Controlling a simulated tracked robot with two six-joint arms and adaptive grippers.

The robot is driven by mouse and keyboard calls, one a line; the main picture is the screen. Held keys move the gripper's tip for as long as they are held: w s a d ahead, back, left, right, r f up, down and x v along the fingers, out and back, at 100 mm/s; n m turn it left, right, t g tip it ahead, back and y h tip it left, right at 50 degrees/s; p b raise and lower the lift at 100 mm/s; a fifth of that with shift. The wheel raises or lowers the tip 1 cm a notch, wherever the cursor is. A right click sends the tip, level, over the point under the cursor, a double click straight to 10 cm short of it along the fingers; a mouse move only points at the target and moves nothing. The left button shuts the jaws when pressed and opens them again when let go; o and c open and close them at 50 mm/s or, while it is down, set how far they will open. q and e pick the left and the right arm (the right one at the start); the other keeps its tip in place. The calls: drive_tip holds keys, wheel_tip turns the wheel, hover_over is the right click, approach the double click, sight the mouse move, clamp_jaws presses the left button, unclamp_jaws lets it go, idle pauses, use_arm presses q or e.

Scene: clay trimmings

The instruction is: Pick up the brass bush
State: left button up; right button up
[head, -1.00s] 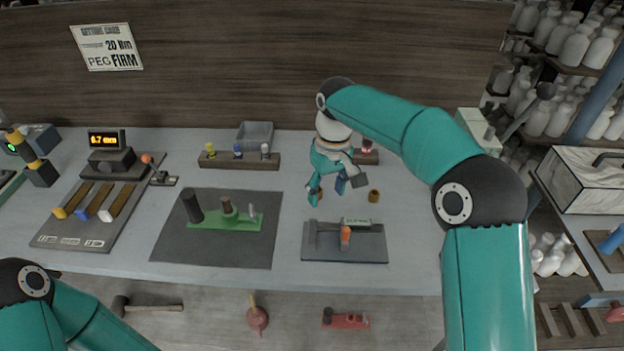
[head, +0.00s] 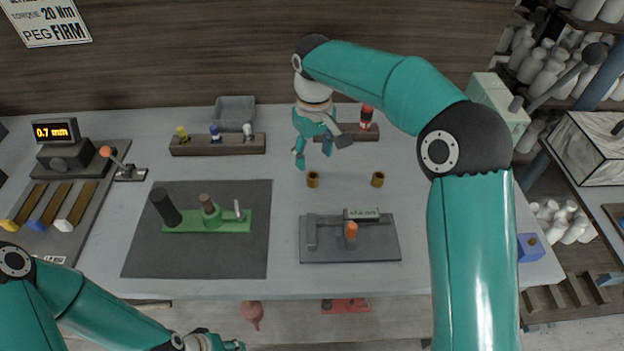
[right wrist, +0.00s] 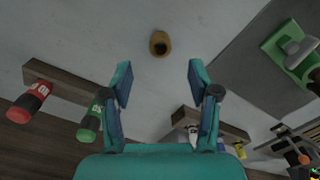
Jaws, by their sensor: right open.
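Two small brass bushes stand on the grey bench in the head view, a left one (head: 313,180) and a right one (head: 377,179). My right gripper (head: 313,156) is open and empty, above the bench and just behind the left bush in the picture. In the right wrist view one brass bush (right wrist: 160,43) shows its open bore, beyond and centred between the spread fingers (right wrist: 160,82); nothing is between them. My left gripper (head: 226,344) is only partly in view at the bottom edge, and its jaws are unclear.
A wooden rack (head: 217,145) with several coloured-top pieces stands behind, left of the right gripper. Another block (head: 350,133) with a red bottle is close behind it. A grey fixture (head: 375,249) and a dark mat (head: 195,263) with a green fixture lie in front.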

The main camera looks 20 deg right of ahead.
sight(313, 175)
drive_tip(key=shift+w+f+p, duration=0.2)
drive_tip(key=shift+f+p, duration=0.15)
drive_tip(key=shift+f, duration=3.65)
drive_tip(key=shift+c, duration=0.4)
clamp_jaws()
